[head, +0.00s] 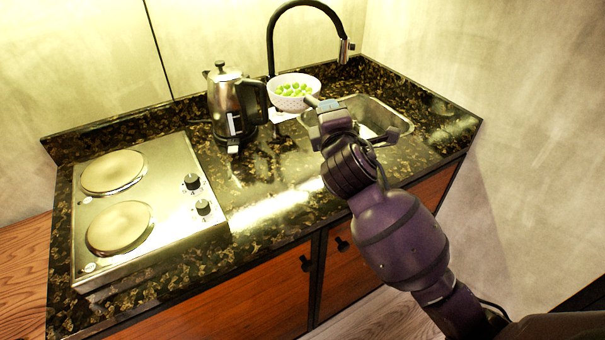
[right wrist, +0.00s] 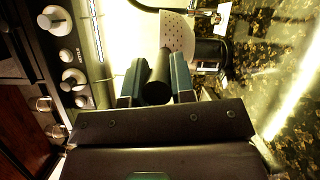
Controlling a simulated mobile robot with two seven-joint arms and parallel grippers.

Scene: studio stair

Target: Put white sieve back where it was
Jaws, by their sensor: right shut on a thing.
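The white sieve (head: 289,103) is a perforated bowl with several small green pieces (head: 292,89) inside. In the head view it is upright, between the kettle and the sink, in front of the tap. My right gripper (head: 318,104) is at its right side. In the right wrist view, my right gripper (right wrist: 156,76) is shut on the sieve's dark handle (right wrist: 155,88), and the white perforated wall (right wrist: 177,33) shows beyond the fingertips. I cannot tell whether the sieve touches the counter. My left gripper is not in view.
A steel kettle (head: 226,100) stands just left of the sieve. The sink (head: 372,108) is to its right, partly behind my arm, with a black tap (head: 270,45) behind. A two-plate hob (head: 150,195) fills the counter's left. The dark counter (head: 245,175) is clear in front of the kettle.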

